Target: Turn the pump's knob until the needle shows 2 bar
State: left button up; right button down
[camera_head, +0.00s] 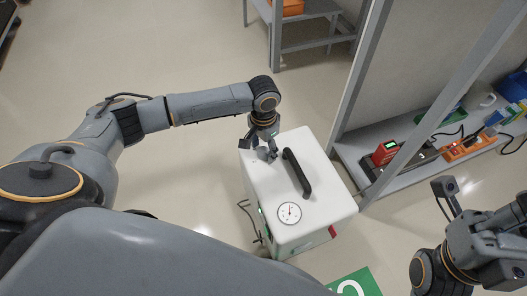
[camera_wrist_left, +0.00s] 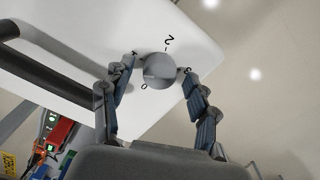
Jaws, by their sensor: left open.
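The pump (camera_head: 315,207) is a white box on the floor with a black handle (camera_head: 298,173) on top. Its round white gauge (camera_head: 290,212) faces up near the front; the dark needle is too small to read. My left gripper (camera_head: 267,155) is over the far left part of the top and hides the knob there. In the left wrist view the round grey knob (camera_wrist_left: 159,71) shows, with printed numbers around it, a 2 and a 0 among them. My left gripper (camera_wrist_left: 160,76) is open, one finger on each side of the knob. Contact is unclear.
A grey table (camera_head: 305,28) is behind. My right gripper (camera_head: 485,205) is at the right edge.

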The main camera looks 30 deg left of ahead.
pick_arm(q)
jog(key=shift+f, duration=0.15)
jog(key=c, duration=1.2)
jog(key=shift+o, duration=0.2)
jog(key=shift+p, duration=0.45)
